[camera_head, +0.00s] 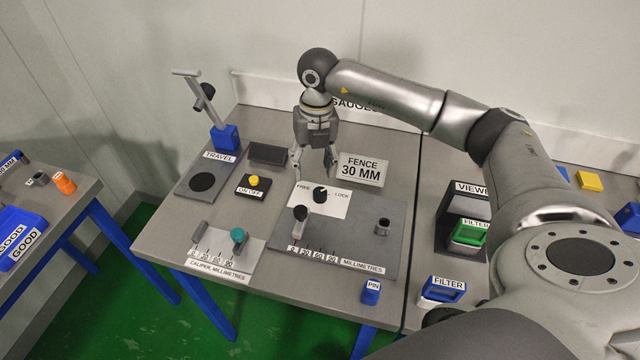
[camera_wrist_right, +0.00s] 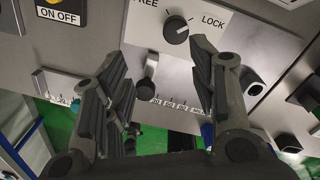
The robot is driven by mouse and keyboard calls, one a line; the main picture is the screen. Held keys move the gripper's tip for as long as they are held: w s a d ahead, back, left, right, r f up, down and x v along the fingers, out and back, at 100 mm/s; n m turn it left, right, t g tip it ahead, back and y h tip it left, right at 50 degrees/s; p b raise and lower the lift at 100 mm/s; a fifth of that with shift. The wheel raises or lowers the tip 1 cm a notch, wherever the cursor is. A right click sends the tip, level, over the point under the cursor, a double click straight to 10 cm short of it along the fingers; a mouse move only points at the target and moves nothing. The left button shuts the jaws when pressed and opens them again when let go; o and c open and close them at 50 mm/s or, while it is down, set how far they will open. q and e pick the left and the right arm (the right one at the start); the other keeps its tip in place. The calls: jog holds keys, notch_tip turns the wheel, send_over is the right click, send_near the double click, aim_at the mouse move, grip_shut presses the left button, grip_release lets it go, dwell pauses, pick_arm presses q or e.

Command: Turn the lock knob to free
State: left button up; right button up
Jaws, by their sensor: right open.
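The black lock knob (camera_head: 320,194) sits on a white plate (camera_head: 334,207) marked FREE on the left and LOCK on the right. In the right wrist view the knob (camera_wrist_right: 176,29) carries a pale mark that appears to be on its LOCK side. My right gripper (camera_head: 314,170) points down, open and empty, and appears above the panel, behind the knob in the head view. In the right wrist view its fingers (camera_wrist_right: 163,55) are spread, with the knob just beyond the tips, apart from them. My left gripper is not in view.
A FENCE 30 MM sign (camera_head: 362,170) stands close right of the gripper. A yellow ON OFF button (camera_head: 254,181) lies left.

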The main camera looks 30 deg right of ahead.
aim_at(320, 191)
jog(key=shift+h, duration=0.4)
jog(key=f+p, duration=0.1)
jog(key=f, duration=0.2)
jog(key=d+f, duration=0.1)
jog(key=f, duration=0.2)
jog(key=f+p, duration=0.1)
jog(key=f, duration=0.3)
jog(key=shift+s+d+f+p, duration=0.1)
jog(key=shift+d+p, duration=0.2)
jog(key=shift+d, duration=0.1)
jog(key=shift+c, duration=0.2)
jog(key=c, duration=1)
